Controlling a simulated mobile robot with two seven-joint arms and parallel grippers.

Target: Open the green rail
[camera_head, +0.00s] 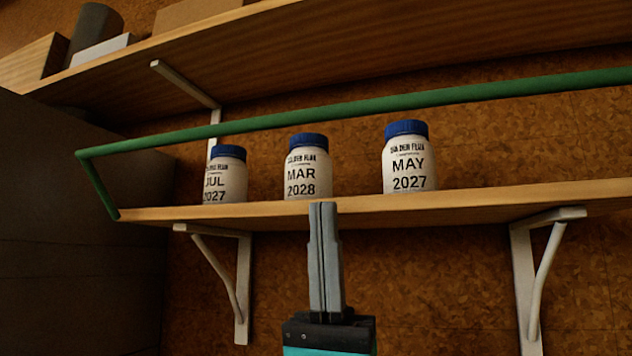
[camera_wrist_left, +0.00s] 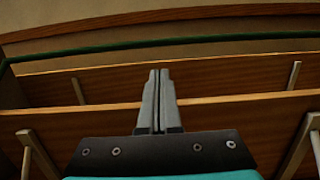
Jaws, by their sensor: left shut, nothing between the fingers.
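The green rail (camera_head: 330,110) runs across the front of the lower wooden shelf (camera_head: 460,200), above the shelf board. Its left end bends down to the shelf's left corner. It also shows as a dark green bar in the left wrist view (camera_wrist_left: 180,42). My left gripper (camera_head: 323,206) is shut and empty, pointing up, with its tips in front of the shelf's front edge and below the rail. It shows in the left wrist view (camera_wrist_left: 159,72) too. My right gripper is in neither view.
White jars with blue lids stand on the shelf behind the rail: JUL 2027 (camera_head: 226,178), MAR 2028 (camera_head: 308,170) and MAY 2027 (camera_head: 408,160). An upper shelf (camera_head: 400,50) hangs above. White brackets (camera_head: 242,285) support the lower shelf. A dark cabinet (camera_head: 70,240) stands at left.

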